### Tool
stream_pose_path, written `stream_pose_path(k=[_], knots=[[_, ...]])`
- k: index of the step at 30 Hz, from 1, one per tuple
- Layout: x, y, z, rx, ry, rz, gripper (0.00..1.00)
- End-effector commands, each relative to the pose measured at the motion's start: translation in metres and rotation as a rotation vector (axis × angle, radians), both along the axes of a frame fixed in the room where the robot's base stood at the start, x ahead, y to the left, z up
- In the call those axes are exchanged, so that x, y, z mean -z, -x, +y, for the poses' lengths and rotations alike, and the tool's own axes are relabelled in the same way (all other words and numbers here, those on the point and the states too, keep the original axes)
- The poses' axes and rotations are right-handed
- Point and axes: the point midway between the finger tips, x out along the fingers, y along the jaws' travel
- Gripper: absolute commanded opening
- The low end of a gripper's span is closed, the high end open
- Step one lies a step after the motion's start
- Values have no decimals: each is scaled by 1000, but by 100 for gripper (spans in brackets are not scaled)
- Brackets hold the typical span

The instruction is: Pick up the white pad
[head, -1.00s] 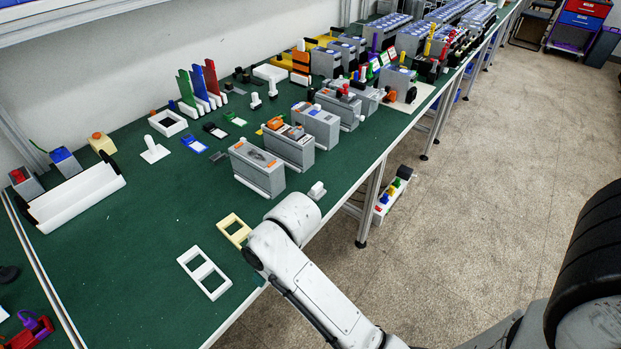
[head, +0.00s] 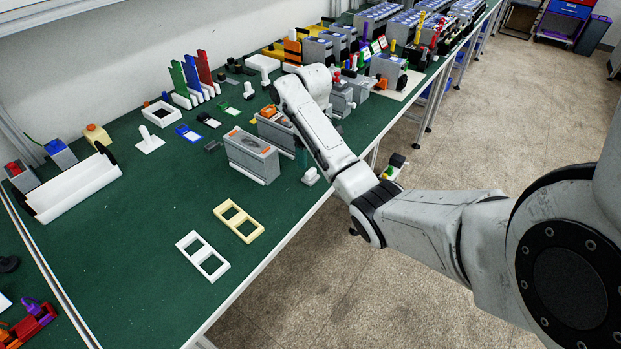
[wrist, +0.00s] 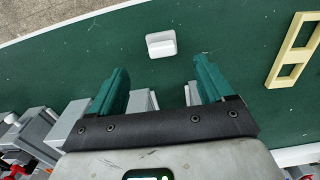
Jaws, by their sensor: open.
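A small white pad-like piece (head: 311,176) lies on the green bench near its front edge, just right of the nearest grey box. In the wrist view the same white piece (wrist: 161,43) lies beyond my fingertips, roughly centred between them, with a raised narrow part on it. My gripper (wrist: 160,80) is open and empty, its two teal fingers spread apart above the bench and not touching the piece. In the head view my arm hides most of the gripper.
Grey boxes (head: 250,156) stand close to my gripper. A yellow frame (head: 239,221) and a white frame (head: 203,256) lie flat on the bench. Another white flat block (head: 263,63) sits farther back. The front-left bench surface is largely clear.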

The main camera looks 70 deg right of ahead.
Motion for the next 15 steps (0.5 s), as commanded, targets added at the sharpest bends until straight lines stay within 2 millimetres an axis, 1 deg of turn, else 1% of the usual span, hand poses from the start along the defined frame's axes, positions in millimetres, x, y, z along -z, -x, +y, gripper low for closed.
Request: stream_pose_path(k=[1, 3, 6, 11, 15], knots=[[8, 1, 0, 1, -2, 3, 81], [17, 1, 0, 1, -1, 2, 81], [26, 0, 0, 1, 0, 0, 81], [36, 0, 1, 1, 0, 1, 81], [54, -1, 3, 1, -1, 2, 81]])
